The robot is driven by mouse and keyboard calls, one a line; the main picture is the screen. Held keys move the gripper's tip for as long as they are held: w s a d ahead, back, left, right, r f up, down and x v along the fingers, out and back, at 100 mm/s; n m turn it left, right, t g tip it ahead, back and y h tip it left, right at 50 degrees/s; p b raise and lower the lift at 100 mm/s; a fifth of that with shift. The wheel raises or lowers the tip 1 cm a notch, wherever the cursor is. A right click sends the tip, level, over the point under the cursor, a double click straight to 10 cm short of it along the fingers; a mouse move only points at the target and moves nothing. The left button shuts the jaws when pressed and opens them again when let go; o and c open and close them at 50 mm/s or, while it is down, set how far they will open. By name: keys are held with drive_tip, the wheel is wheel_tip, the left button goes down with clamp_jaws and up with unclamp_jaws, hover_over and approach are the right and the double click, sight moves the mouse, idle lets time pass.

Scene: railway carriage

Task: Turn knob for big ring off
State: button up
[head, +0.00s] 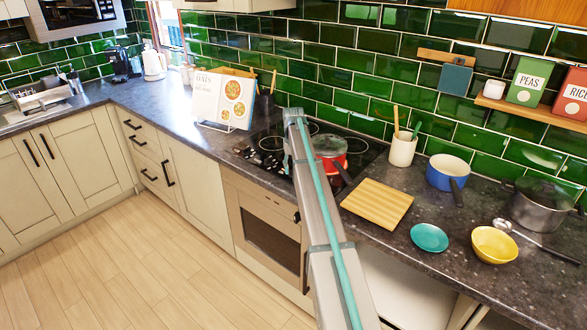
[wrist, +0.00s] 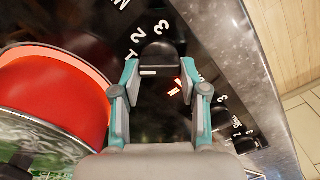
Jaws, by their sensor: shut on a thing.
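In the wrist view a black knob (wrist: 158,55) with a short white mark stands on the black hob panel, beside printed figures 2 and 3. My gripper (wrist: 160,74) has its two teal-and-grey fingers on either side of this knob, shut on it. A small red-orange light glows on the panel just below and right of the knob. More black knobs (wrist: 241,140) stand at the lower right of the wrist view. In the head view the black hob (head: 312,126) is partly hidden by my arm, and my gripper cannot be made out there.
A red pot stands on the hob, close left of my gripper in the wrist view (wrist: 52,95), and in the head view (head: 331,148). A recipe book (head: 222,98) on a stand is left of the hob. A wooden board (head: 377,205) lies on the counter in front.

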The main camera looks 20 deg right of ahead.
drive_tip(key=n, duration=0.3)
drive_tip(key=shift+a+n+b, duration=0.1)
drive_tip(key=shift+n+b, duration=0.25)
drive_tip(key=shift+n, duration=0.05)
drive_tip(key=shift+a+n, duration=0.1)
drive_tip(key=shift+n, duration=1.9)
drive_tip(key=o, duration=1.1)
drive_tip(key=shift+o, duration=0.2)
drive_tip(key=shift+r, duration=0.1)
wheel_tip(320, 180, up, 12)
